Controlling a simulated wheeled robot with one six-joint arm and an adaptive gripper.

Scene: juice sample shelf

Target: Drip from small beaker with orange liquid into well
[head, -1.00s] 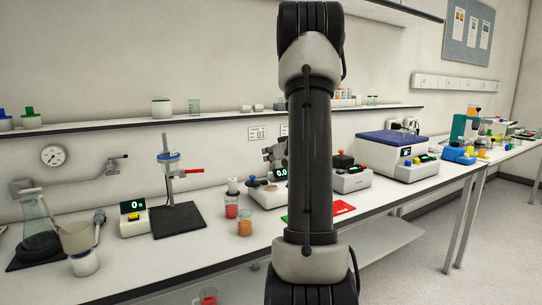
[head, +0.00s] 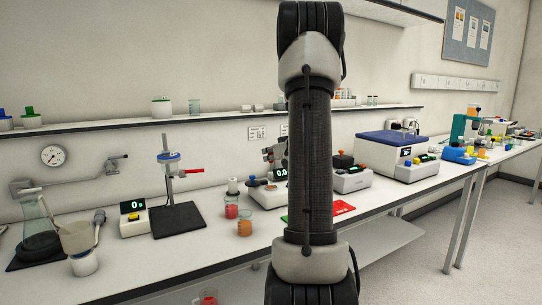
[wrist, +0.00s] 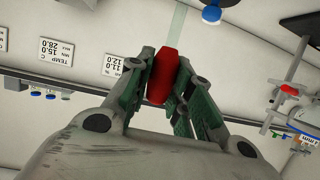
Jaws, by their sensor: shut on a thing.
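My gripper (wrist: 168,90) is shut on a red bulb (wrist: 163,75) in the wrist view, with green-lined fingers on both sides of it. A pale translucent strip runs up from behind the bulb; it looks like a dropper tube, but I cannot see its tip. In the head view, a small beaker with orange liquid (head: 245,227) stands near the bench's front edge. A small beaker with red liquid (head: 231,211) stands just behind it, to the left. I cannot make out a well; my arm covers the middle of the bench.
A clamp stand (head: 180,215) and a small display unit (head: 133,220) stand left of the beakers. A red mat (head: 343,207) lies right of my arm. A blue-lidded machine (head: 392,147) is further right. A wall shelf (head: 130,122) runs above the bench.

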